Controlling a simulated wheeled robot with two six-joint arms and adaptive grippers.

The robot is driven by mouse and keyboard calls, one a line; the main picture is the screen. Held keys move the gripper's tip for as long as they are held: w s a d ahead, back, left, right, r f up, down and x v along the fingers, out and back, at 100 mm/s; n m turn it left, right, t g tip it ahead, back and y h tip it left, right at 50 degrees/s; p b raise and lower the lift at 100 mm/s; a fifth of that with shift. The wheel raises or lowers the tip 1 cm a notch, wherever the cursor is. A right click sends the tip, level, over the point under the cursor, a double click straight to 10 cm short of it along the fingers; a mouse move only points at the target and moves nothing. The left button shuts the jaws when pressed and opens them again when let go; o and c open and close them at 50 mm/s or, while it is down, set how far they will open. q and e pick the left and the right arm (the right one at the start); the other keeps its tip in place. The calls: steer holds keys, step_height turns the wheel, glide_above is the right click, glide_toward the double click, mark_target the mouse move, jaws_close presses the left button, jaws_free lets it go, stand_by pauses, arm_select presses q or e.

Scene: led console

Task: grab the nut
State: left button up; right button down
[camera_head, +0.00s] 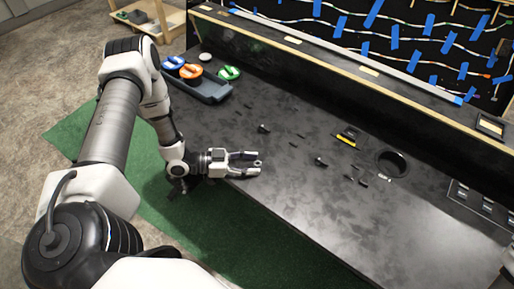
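My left gripper (258,162) is over the near edge of the dark table (330,215), pointing right. My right gripper is not in view.
A dark tray (213,92) with blue, orange and green round pieces stands at the far left of the table. A yellow-and-black item (347,137) and a round hole (391,164) are toward the right. A raised ledge (330,62) borders the back. The near right tabletop is clear.

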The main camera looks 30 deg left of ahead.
arm_select(q)
steer(key=c, duration=0.5)
steer(key=shift+w+d, duration=0.1)
jaws_close()
